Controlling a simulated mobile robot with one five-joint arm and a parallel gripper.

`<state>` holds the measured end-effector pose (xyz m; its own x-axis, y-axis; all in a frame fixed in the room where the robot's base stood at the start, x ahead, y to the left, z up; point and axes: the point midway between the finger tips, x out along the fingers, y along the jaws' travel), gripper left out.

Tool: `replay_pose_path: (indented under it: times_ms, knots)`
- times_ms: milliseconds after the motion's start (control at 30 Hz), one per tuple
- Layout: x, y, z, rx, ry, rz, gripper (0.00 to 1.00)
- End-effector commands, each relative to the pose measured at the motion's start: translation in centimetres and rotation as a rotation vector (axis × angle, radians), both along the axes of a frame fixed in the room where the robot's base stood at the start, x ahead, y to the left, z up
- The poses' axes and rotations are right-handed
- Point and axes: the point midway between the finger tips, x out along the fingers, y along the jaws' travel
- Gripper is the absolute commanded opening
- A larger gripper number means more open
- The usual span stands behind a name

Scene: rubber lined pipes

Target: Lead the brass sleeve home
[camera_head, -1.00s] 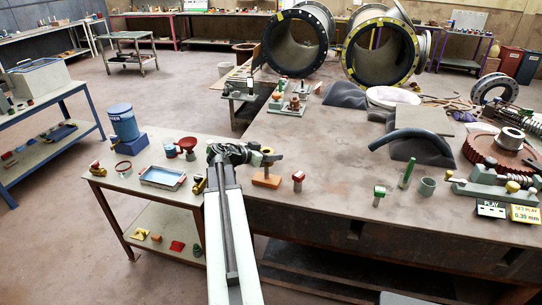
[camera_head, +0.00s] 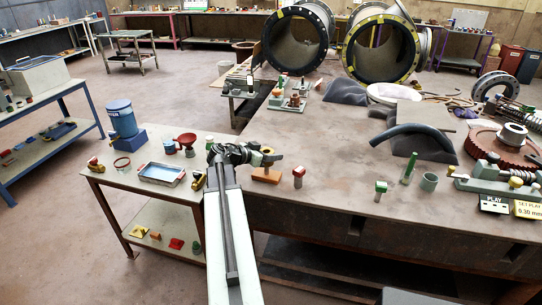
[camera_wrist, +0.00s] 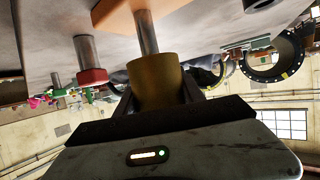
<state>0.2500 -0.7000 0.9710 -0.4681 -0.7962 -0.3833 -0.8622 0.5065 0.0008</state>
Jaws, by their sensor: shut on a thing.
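The brass sleeve (camera_wrist: 157,82) is held between the jaws of my gripper (camera_wrist: 160,95) in the wrist view, which shows the room upside down. A steel pin (camera_wrist: 147,32) stands out of an orange block (camera_wrist: 122,9) and meets the sleeve's near end in the picture; I cannot tell whether the sleeve is around the pin or only in line with it. In the head view my gripper (camera_head: 266,157) is just above the orange block (camera_head: 267,175) at the bench's left end. The sleeve is small there and partly hidden by my gripper.
A red-headed piece (camera_head: 298,172) stands close to the right of the orange block. A blue tray (camera_head: 161,174) and red funnel (camera_head: 187,141) are on the side table to the left.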

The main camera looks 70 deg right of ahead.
Motion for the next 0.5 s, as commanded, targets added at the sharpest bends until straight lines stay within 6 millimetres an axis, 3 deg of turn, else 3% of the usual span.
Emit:
replay_pose_path:
  times_ms: [500]
  knots:
    - [0.0,0.0,-1.4,-0.001,0.001,0.000,0.00]
